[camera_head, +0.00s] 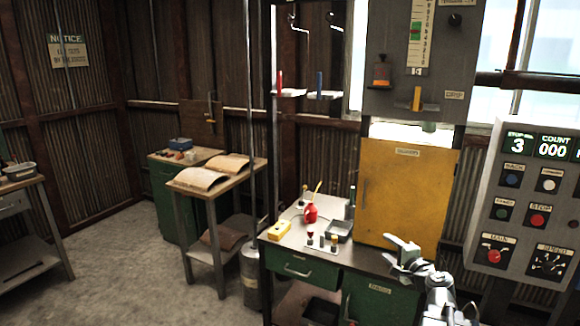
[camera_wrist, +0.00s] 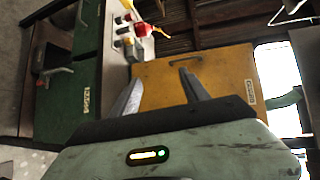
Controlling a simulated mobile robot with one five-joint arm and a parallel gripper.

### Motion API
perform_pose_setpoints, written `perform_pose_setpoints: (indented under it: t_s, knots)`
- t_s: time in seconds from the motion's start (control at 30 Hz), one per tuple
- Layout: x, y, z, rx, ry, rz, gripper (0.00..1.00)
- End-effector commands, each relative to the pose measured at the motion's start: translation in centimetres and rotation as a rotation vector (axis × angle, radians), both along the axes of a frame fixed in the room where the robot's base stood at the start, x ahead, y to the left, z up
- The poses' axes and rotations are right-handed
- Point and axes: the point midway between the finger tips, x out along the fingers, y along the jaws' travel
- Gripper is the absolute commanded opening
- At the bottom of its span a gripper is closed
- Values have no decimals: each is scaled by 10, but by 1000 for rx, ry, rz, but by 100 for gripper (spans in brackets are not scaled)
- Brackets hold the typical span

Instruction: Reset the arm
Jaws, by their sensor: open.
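My gripper (camera_head: 405,250) is in front of the green workbench (camera_head: 300,272), at the lower right of the head view. In the wrist view my gripper (camera_wrist: 158,92) shows two separate fingers with nothing between them. The yellow cabinet door (camera_wrist: 215,72) lies behind the fingers in the wrist view, which is turned on its side. The same yellow cabinet (camera_head: 405,195) stands at the back of the bench in the head view. No object is held.
A control panel (camera_head: 533,205) with buttons stands close on the right. Hooks with small shelves (camera_head: 307,94) hang above. Open floor (camera_head: 130,270) lies at left.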

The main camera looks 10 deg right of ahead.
Motion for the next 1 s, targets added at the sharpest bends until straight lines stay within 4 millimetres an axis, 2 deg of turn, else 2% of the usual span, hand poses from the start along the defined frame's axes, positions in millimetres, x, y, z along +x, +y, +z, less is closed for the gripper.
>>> perform_pose_setpoints:
  t_s: [0.03,0.13,0.2,0.3,0.4,0.47,0.5,0.57,0.67,0.8,0.9,1.0]
  knots:
    - [12,45,-4,-40,31,84,53]
    - [25,131,-23,-144,107,260,53]
    - [25,190,-38,-233,165,393,53]
    - [12,265,-65,-374,255,581,53]
    - [-14,325,-94,-535,358,767,53]
    - [-36,351,-114,-648,437,883,53]
    - [-53,362,-127,-735,500,961,53]
    - [-78,359,-146,-857,611,1054,53]
    - [-110,323,-166,-992,793,1136,53]
    - [-142,287,-174,-1086,978,1210,53]
    - [-155,280,-174,-1096,1029,1252,53]
    - [-157,280,-174,-1097,1028,1266,53]
